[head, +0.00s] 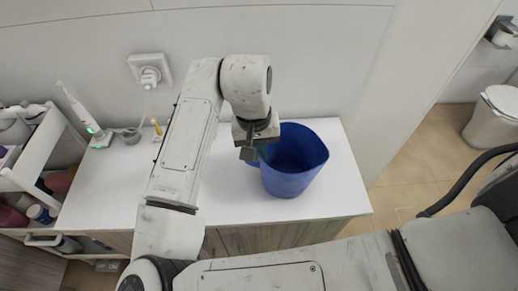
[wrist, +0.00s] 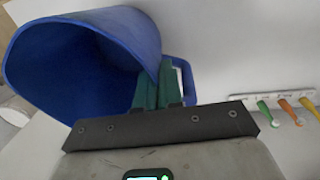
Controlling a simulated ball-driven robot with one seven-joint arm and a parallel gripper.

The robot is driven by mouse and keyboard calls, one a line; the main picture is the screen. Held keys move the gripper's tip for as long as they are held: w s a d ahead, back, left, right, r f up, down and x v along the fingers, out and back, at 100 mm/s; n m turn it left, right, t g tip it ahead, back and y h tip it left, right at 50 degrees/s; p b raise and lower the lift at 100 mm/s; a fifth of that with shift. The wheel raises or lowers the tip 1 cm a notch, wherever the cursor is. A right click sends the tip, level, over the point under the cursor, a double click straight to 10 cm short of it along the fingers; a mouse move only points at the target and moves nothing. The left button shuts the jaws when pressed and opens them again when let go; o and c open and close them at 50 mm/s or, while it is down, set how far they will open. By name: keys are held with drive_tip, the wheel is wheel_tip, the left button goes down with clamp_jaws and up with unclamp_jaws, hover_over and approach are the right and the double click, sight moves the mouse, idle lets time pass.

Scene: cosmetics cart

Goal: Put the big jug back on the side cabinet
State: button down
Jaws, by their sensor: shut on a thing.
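The big jug (head: 292,160) is blue and open-topped. In the head view it is at the right part of the white-topped side cabinet (head: 225,200), tilted slightly; I cannot tell whether its base touches the top. My gripper (head: 250,152) is at the jug's left side. In the wrist view the jug (wrist: 85,60) fills the upper left with its mouth facing the camera. The green fingers of my gripper (wrist: 158,90) are shut on the jug's handle (wrist: 185,80), at its right side. The jug's base is hidden in the wrist view.
An electric toothbrush (head: 82,115) stands at the cabinet's left end, below a wall socket (head: 150,70). A white cart (head: 30,165) with bottles is at the far left. A wall rack with toothbrushes (wrist: 275,105) shows in the wrist view. A toilet (head: 495,115) is far right.

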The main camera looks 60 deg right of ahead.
drive_tip(key=shift+f, duration=0.15)
drive_tip(key=c, duration=1.3)
unclamp_jaws()
drive_tip(key=r, duration=1.2)
drive_tip(key=shift+w+a+r, duration=0.2)
drive_tip(key=shift+w+a, duration=0.1)
drive_tip(key=shift+w, duration=0.05)
